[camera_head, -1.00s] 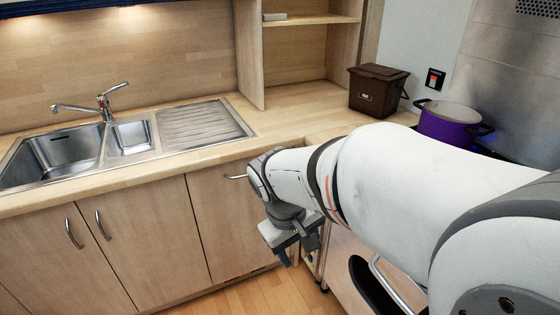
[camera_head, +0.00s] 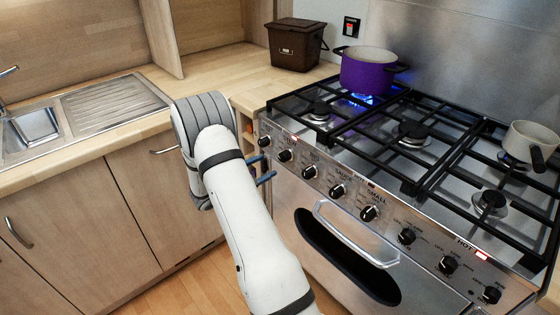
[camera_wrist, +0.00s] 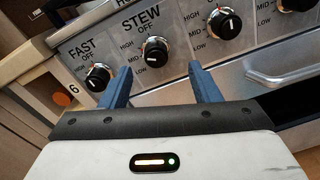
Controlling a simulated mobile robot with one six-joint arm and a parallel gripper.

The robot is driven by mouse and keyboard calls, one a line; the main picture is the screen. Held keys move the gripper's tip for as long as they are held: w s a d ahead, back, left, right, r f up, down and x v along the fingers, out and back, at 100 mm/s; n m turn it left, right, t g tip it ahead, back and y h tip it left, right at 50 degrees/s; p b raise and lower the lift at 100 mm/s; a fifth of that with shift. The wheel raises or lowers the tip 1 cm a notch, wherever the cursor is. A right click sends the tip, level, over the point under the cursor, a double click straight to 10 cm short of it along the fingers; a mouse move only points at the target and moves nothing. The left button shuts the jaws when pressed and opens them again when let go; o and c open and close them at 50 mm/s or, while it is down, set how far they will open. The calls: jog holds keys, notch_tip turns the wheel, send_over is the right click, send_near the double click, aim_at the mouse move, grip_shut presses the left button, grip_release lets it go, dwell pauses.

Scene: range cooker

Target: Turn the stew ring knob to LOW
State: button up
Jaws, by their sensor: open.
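The stew ring knob (camera_wrist: 154,51) is black with a white mark, under the word STEW on the cooker's steel front. HIGH, MID and LOW run down its left side and OFF is at its upper right. I cannot tell its setting surely. The knob also shows in the head view (camera_head: 285,155), second from the left. My gripper (camera_wrist: 160,70) is open and empty, its blue fingers apart below and to either side of the stew knob, not gripping it. In the head view my gripper (camera_head: 268,168) is at the cooker's left front corner.
The fast knob (camera_wrist: 97,76) is close by the left finger; another knob (camera_wrist: 224,23) is to the right. A purple pot (camera_head: 368,70) sits over a blue flame (camera_head: 362,98). A small pan (camera_head: 530,142) stands at right. An oven handle (camera_head: 350,238) sticks out below the knobs.

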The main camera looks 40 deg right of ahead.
aim_at(281, 158)
jog(key=shift+n+t, duration=0.3)
jog(key=d, duration=0.2)
jog(key=w+d, duration=0.1)
jog(key=d, duration=0.2)
jog(key=d+f, duration=0.1)
jog(key=d, duration=0.2)
jog(key=shift+w, duration=0.15)
